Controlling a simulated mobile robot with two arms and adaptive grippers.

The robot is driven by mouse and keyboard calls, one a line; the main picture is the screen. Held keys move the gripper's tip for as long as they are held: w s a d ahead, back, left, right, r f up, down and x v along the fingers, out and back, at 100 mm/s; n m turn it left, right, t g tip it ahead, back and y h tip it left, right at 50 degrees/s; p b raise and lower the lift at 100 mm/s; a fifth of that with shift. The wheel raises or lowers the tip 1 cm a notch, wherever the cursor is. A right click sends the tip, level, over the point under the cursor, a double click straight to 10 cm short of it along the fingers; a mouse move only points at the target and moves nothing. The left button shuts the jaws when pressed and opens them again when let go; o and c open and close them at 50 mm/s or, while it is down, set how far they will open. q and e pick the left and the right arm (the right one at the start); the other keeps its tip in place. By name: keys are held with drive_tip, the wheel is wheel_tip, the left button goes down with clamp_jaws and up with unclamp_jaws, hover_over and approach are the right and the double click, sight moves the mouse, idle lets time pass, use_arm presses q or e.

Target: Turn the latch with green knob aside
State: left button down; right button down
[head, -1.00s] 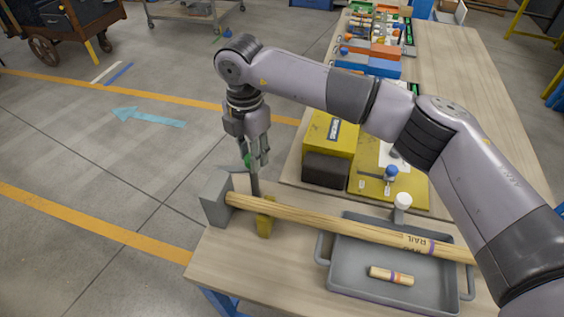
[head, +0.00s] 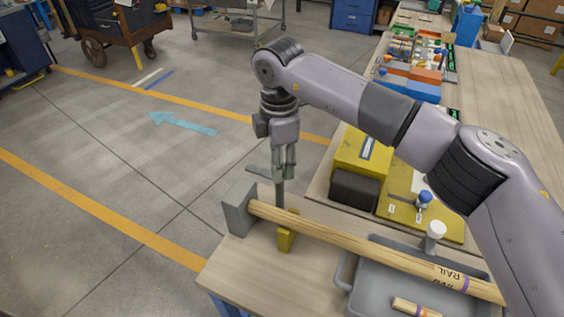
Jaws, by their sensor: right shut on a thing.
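My right gripper (head: 285,172) reaches down from the right arm at the left end of the table. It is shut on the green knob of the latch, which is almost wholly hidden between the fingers. The latch's dark upright post (head: 280,193) stands directly below the fingers, behind the wooden rail. A flat grey latch arm (head: 259,171) points left from near the fingertips. The long wooden rail (head: 345,237) lies with its left end against a grey block (head: 238,209) and passes over a yellow support (head: 286,240). My left gripper is out of view.
A grey tray (head: 366,302) holds a short wooden piece (head: 414,307) beneath the rail. A white knob (head: 435,230) stands behind the rail. A yellow and black box (head: 361,156) and a yellow plate with a blue knob (head: 424,197) are behind. Open floor lies left.

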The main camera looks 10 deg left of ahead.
drive_tip(key=c, duration=1.2)
unclamp_jaws()
wheel_tip(320, 180, up, 12)
